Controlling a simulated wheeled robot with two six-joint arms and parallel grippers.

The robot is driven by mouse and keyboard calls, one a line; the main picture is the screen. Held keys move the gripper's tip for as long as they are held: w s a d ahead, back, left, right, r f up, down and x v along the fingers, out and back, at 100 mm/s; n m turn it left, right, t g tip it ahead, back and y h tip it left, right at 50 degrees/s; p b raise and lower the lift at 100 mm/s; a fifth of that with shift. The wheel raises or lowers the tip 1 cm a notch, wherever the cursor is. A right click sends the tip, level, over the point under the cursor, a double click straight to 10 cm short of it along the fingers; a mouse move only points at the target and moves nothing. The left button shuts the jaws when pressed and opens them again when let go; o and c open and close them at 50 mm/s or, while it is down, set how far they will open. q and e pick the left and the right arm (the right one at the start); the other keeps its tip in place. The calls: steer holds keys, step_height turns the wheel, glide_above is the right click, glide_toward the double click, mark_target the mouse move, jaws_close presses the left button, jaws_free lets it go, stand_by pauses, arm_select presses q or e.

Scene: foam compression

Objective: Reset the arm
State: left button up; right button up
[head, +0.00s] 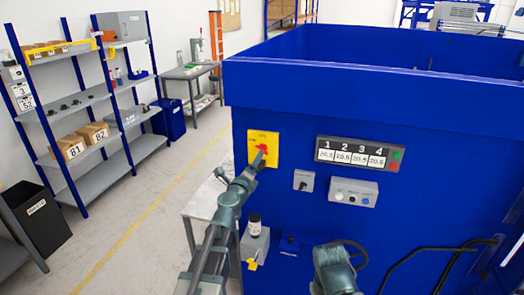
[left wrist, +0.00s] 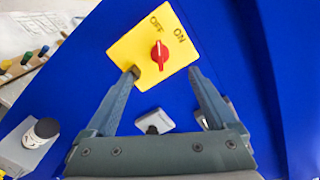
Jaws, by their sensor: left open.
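My left gripper (head: 257,161) is raised in front of the yellow switch plate (head: 254,145) on the blue machine's front. In the left wrist view the open fingers (left wrist: 166,73) stand either side of the lower part of the plate (left wrist: 130,47). The red knob (left wrist: 159,54) sits between and just beyond the fingertips, with nothing gripped. OFF and ON are printed above it. I cannot tell whether a fingertip touches the plate. The red knob also shows in the head view (head: 262,148). Part of my right arm shows at the bottom; its gripper is out of view.
The blue machine (head: 370,90) carries a numbered panel (head: 358,153), a small grey switch (head: 303,181) and a button box (head: 353,191). Shelves (head: 75,105) stand left; the floor between is clear.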

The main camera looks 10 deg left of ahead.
arm_select(q)
steer(key=s+d+f+m+g+h, duration=0.3)
steer(key=s+d+f+m+g, duration=0.25)
steer(key=m, duration=0.85)
steer(key=s+d+f+m+g+h, duration=0.3)
steer(key=s+d+f+m, duration=0.35)
steer(key=m, duration=0.85)
steer(key=s+a+f+m+g+y, duration=0.3)
steer(key=s+f+m+g, duration=0.15)
steer(key=s+m, duration=0.4)
steer(key=s+a+f+m+g+y, duration=0.35)
steer(key=s+f+m, duration=0.3)
steer(key=m, duration=0.35)
steer(key=s+d+f+m+g+y+b, duration=0.1)
steer(key=s+d+f+m+b, duration=0.3)
steer(key=d+f+b, duration=0.7)
step_height(320, 180, down, 3)
steer(key=s+b, duration=0.2)
steer(key=b, duration=0.2)
steer(key=shift+d+f+g, duration=0.2)
steer(key=shift+g, duration=0.15)
steer(key=shift+r, duration=0.1)
